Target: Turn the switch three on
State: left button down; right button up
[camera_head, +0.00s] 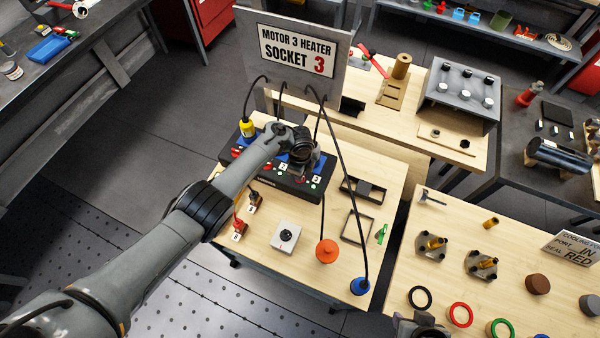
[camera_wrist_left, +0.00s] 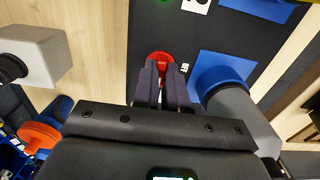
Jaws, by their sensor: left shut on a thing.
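The black switch panel (camera_head: 262,181) lies on the middle wooden table, with blue sockets, red switches, green lights and number labels. The label 3 (camera_head: 317,178) is at its right end. My left gripper (camera_head: 299,170) reaches down over the right part of the panel. In the left wrist view, the left gripper (camera_wrist_left: 161,88) is shut on a red switch knob (camera_wrist_left: 160,58). A blue socket plate (camera_wrist_left: 205,68) lies beside it. The fingers hide part of the knob, and I cannot tell its number. My right gripper (camera_head: 420,326) seems partly in view at the bottom edge; its jaws are unclear.
A sign (camera_head: 294,52) reading "Motor 3 heater socket 3" stands behind the panel, with black cables hanging from it. A yellow plug (camera_head: 247,128) is at the panel's left end. Orange (camera_head: 327,251) and blue (camera_head: 360,286) plugs stand at the table's front. A grey knob box (camera_head: 286,237) is nearby.

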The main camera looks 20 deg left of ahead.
pick_arm(q)
jog(key=c, duration=1.2)
grip_release()
notch_tip(320, 180, up, 11)
jog(key=p, duration=0.4)
jog(key=shift+f, duration=0.1)
